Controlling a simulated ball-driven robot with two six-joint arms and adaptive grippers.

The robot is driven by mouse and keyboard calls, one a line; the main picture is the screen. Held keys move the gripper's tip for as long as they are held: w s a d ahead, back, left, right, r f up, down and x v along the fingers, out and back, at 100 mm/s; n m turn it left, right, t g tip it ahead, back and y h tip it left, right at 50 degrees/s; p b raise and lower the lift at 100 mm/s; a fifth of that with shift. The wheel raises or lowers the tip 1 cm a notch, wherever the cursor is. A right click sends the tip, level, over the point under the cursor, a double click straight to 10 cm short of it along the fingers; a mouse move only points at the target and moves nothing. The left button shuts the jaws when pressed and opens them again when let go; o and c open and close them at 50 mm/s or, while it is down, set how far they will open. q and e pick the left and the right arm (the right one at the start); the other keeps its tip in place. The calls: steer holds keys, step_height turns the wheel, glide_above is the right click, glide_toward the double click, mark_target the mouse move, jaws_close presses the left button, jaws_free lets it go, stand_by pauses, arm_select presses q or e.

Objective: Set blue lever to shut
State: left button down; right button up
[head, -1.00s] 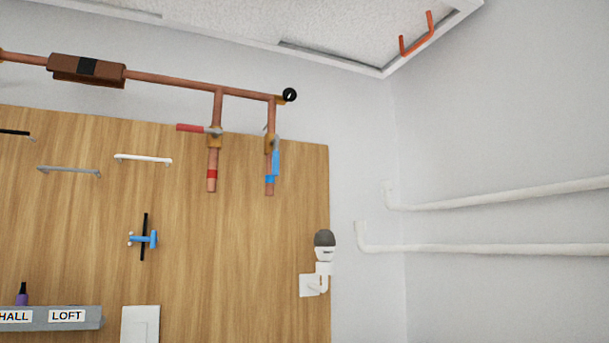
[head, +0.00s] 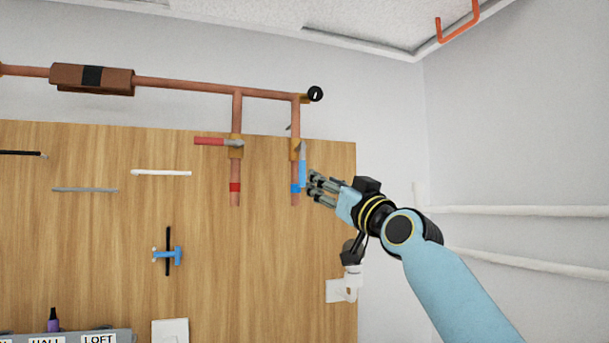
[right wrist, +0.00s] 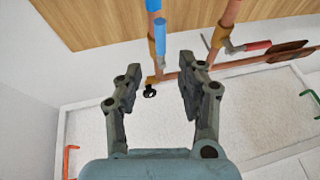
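The blue lever (head: 302,170) hangs straight down along the right copper drop pipe (head: 295,122), in line with it, above a blue band (head: 295,188). My right gripper (head: 312,182) is just right of the lever's lower end, its fingers pointing left toward it. In the right wrist view the fingers (right wrist: 158,64) stand apart with nothing between them. The blue lever (right wrist: 160,38) shows just beyond the gap between the fingertips. I cannot tell whether a finger touches it. My left gripper is out of view.
A red lever (head: 210,141) sticks out left from the neighbouring pipe (head: 236,110). A white elbow fitting (head: 350,283) is below my right wrist. A blue tap handle (head: 168,255) and white bar (head: 161,173) are on the wooden board (head: 90,250). White pipes (head: 520,211) run along the right wall.

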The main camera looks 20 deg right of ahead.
mark_target(304, 171)
steer(key=p+x, duration=0.1)
steer(key=x, duration=0.8)
steer(key=shift+w+a, duration=0.2)
steer(key=shift+w, duration=0.2)
steer(key=shift+c, duration=0.3)
jaws_close()
